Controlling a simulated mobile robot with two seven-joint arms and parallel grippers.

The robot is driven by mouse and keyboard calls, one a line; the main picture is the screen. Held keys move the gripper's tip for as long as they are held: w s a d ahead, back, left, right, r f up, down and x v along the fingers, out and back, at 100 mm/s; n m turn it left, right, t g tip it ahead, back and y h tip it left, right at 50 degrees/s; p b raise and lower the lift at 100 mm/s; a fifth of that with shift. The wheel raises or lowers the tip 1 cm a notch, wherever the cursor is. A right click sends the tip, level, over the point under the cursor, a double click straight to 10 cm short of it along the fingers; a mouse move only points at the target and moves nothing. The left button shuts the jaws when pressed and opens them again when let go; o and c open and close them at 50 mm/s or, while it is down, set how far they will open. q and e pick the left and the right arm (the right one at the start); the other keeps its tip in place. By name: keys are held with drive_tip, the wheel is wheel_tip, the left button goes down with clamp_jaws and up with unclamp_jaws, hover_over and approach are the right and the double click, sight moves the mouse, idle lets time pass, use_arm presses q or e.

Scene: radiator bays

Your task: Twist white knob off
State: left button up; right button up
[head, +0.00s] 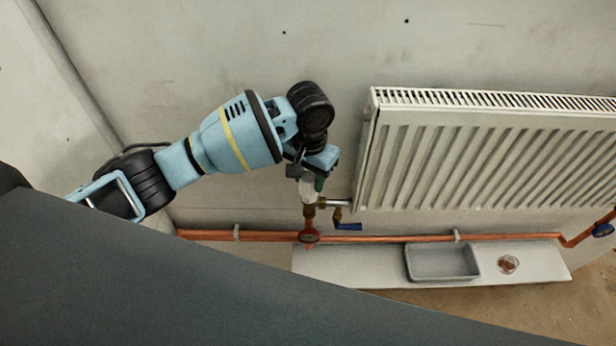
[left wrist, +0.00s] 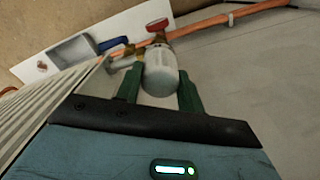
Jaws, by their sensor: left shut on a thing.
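The white knob (head: 308,191) sits on the brass valve (head: 309,211) at the lower left corner of the radiator. My left gripper (head: 308,180) reaches down to it from above and is shut on it. In the left wrist view the white knob (left wrist: 160,75) lies between the green fingers of the left gripper (left wrist: 160,92), one on each side. The knob's upper part is partly hidden by the gripper in the head view. My right gripper is not in view.
The white radiator (head: 480,165) stands close right of the gripper. A blue-handled valve (head: 347,226), a red-handled valve (head: 309,236) and copper pipes (head: 390,239) lie below. A grey tray (head: 442,262) and small round dish (head: 508,264) rest on a white board (head: 345,268).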

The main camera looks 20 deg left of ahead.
sight(309, 176)
use_arm(q)
drive_tip(key=n, duration=0.2)
drive_tip(key=shift+s+f+n, duration=0.1)
drive_tip(key=shift+f+n, duration=0.05)
drive_tip(key=shift+n, duration=0.25)
drive_tip(key=shift+r, duration=0.7)
drive_tip(key=shift+r, duration=0.15)
drive_tip(key=shift+r, duration=2.4)
